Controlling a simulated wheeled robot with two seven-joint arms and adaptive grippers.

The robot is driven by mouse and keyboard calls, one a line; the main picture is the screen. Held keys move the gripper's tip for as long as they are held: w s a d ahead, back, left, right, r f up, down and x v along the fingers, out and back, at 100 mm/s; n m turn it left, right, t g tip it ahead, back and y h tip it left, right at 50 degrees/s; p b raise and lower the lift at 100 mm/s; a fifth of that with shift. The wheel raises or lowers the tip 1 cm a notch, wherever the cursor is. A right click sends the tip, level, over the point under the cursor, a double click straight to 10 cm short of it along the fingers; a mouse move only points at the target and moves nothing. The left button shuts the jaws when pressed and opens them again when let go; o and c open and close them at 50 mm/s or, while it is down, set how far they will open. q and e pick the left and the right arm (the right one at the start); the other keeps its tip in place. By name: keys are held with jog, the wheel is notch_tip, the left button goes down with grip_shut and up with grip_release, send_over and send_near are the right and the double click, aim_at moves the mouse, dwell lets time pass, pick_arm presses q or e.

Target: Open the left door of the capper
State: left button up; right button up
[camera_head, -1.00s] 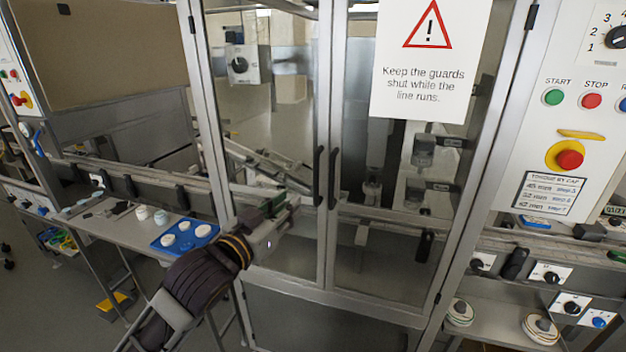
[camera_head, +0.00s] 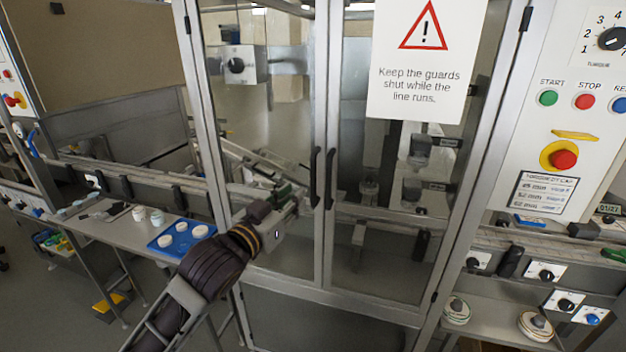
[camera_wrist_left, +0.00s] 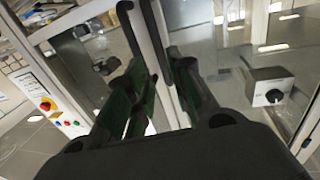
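The capper's left door (camera_head: 262,130) is a glass panel in a metal frame and looks closed. Its black vertical handle (camera_head: 315,178) stands at its right edge, beside the right door's handle (camera_head: 331,178). My left gripper (camera_head: 294,200) is in front of the left door, just left of and slightly below the middle of that handle. In the left wrist view, its two dark green-padded fingers (camera_wrist_left: 160,95) are spread apart. Dark handle bars (camera_wrist_left: 152,35) show at and beyond the fingertips there; I cannot tell whether any finger touches one. My right gripper is not in view.
A warning sign (camera_head: 428,60) hangs on the right door (camera_head: 390,240). A control panel (camera_head: 575,120) with buttons stands at the right. A side table (camera_head: 130,232) with a blue tray (camera_head: 163,246) of white caps is at the left.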

aim_at(312, 181)
pick_arm(q)
jog(key=x, duration=0.4)
jog(key=shift+w+d+p, duration=0.15)
jog(key=shift+w+p, duration=0.05)
jog(key=shift+p, duration=0.1)
jog(key=x, duration=0.3)
jog(key=shift+w, duration=0.1)
jog(key=shift+p+x, duration=0.35)
jog(key=shift+x, duration=0.65)
jog(key=shift+w+d, duration=0.2)
jog(key=shift+w, duration=0.1)
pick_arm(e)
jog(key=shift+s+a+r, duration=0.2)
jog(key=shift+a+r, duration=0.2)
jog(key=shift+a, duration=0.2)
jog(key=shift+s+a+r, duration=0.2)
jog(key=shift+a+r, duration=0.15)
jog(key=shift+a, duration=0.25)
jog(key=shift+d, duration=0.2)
pick_arm(q)
grip_shut()
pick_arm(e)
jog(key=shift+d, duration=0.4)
